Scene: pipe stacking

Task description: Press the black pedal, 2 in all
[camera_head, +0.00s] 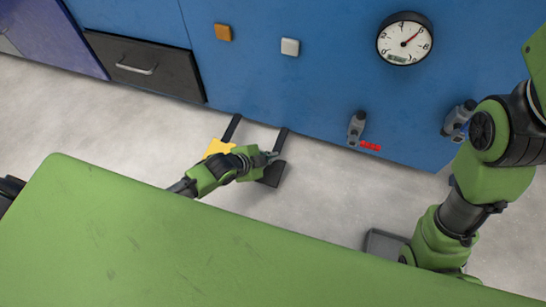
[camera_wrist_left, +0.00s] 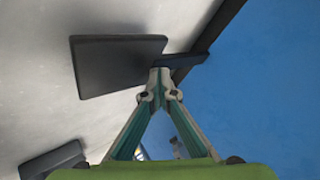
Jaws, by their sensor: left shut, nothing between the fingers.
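The black pedal (camera_head: 271,176) is a dark flat pad low by the foot of the blue wall, on a dark bar that runs to the wall. My left gripper (camera_head: 273,156) is shut and empty, with its tips over the wall-side end of this pedal. In the left wrist view the black pedal (camera_wrist_left: 115,65) lies just up and left of my left fingertips (camera_wrist_left: 163,78), which overlap the corner where pad and bar meet. I cannot tell whether they touch it. My right gripper is not in view; only the right arm shows.
A yellow pedal (camera_head: 216,147) is just left of the black one, partly behind my left arm. A green table (camera_head: 150,245) fills the front. A dark grey block (camera_head: 384,243) lies on the floor.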

